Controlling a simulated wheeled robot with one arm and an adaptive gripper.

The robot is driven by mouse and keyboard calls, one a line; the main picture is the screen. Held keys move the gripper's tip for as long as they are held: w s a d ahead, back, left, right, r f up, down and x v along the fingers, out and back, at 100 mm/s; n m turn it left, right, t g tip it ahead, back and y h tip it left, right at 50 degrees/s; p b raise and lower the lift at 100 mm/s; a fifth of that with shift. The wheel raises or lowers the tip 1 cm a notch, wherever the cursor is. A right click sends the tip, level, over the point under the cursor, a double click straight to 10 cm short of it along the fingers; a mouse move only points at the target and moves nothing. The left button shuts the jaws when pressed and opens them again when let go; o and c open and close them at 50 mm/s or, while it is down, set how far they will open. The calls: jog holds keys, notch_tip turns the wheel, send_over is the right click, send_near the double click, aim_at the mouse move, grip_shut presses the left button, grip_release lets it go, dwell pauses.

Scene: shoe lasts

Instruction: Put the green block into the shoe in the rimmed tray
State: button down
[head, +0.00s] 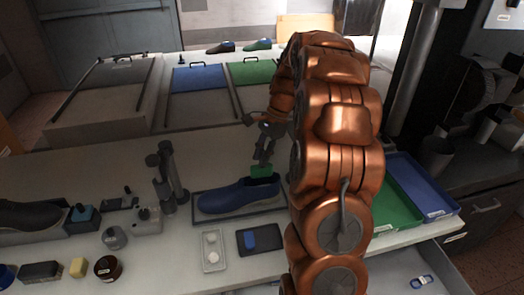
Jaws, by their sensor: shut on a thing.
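A dark blue shoe (232,198) lies in the dark rimmed tray (212,217) on the table, its toe to the left and its opening to the right. The green block (262,171) is upright at the shoe's opening. Its lower part meets the shoe's rim in the picture, and I cannot tell how far inside it is. My gripper (263,158) points down from above and is shut on the top of the block. My copper-coloured arm covers the right end of the tray area.
A grey stand (168,178) rises left of the tray. A small white tray (213,250) and a dark pad with a blue piece (250,239) lie in front. Green (398,205) and blue (425,188) bins are at right. A dark shoe (30,214) lies far left.

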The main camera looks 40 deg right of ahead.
aim_at(262, 168)
jog(key=shift+f+b, duration=0.8)
jog(key=shift+f, duration=1.85)
jog(key=c, duration=1)
grip_release()
jog(key=shift+o, duration=0.2)
jog(key=shift+r+p, duration=1.3)
jog(key=shift+r, duration=2.75)
